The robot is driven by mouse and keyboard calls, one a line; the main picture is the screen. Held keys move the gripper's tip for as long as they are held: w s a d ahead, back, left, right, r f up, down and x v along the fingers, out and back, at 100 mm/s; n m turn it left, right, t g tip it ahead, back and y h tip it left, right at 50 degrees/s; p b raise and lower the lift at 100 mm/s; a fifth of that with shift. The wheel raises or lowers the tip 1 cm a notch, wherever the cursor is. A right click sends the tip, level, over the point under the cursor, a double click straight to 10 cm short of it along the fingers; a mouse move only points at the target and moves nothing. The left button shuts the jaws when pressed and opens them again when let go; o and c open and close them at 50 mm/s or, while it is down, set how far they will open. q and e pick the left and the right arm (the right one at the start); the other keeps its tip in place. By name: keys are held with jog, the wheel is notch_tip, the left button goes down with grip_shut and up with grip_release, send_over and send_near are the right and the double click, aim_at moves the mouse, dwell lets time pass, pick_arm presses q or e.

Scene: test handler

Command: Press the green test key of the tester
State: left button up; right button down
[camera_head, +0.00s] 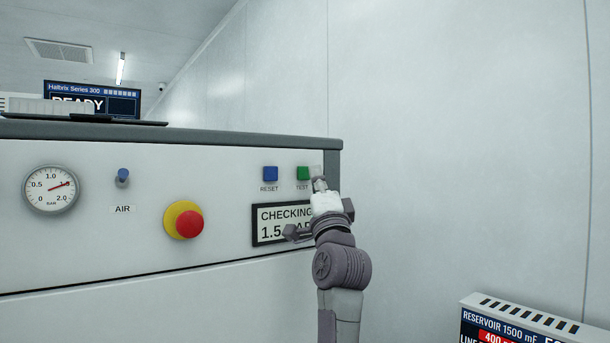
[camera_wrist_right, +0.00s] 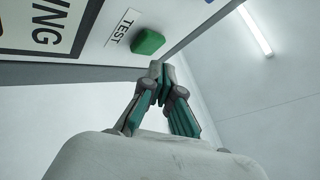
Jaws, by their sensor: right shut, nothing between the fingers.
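The green test key (camera_head: 302,173) sits on the tester's pale front panel (camera_head: 110,245), above the label TEST. It also shows in the right wrist view as a raised green block (camera_wrist_right: 147,41). My right gripper (camera_head: 319,183) is shut and empty, just right of and slightly below the key in the head view. In the right wrist view its closed fingertips (camera_wrist_right: 157,70) show below the key, with a visible gap between them. The display (camera_head: 268,224) reads CHECKING and 1.5, partly hidden by my gripper. My left gripper is not in view.
A blue RESET key (camera_head: 270,173) is left of the green key. A red stop button (camera_head: 188,224) on yellow, an AIR switch (camera_head: 123,178) and a gauge (camera_head: 50,189) are further left. A reservoir unit (camera_head: 530,318) stands lower right.

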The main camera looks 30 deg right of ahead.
jog(key=s, duration=0.4)
jog(key=shift+s+d+b, duration=0.15)
jog(key=shift+s+b, duration=0.15)
jog(key=shift+s, duration=0.05)
jog(key=shift+y, duration=0.3)
